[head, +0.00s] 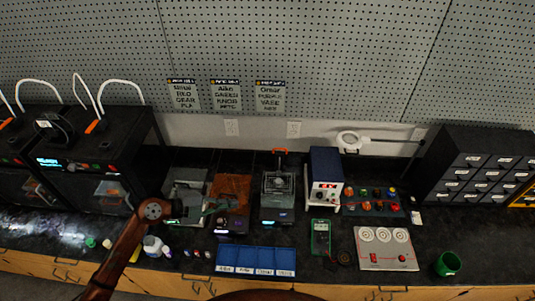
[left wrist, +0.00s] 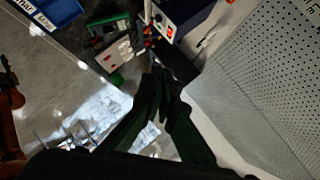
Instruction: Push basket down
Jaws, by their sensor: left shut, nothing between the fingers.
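The metal wire basket (head: 278,183) sits in the top of a dark box-shaped machine (head: 278,216) at the middle of the bench in the head view. Its orange handle (head: 280,152) stands up behind it. How deep the basket sits is too small to tell. My left gripper (head: 208,209) reaches in from the left, over the machines left of the basket, apart from it. Its dark green fingers (left wrist: 164,78) are together and empty in the left wrist view. My right gripper is not in view.
Left of the basket stand an orange-topped machine (head: 231,188) and a grey-topped one (head: 186,188). A blue power unit (head: 325,178) is close on the right. A blue bin tray (head: 256,260) lies in front. A pegboard wall (head: 300,60) rises behind the bench.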

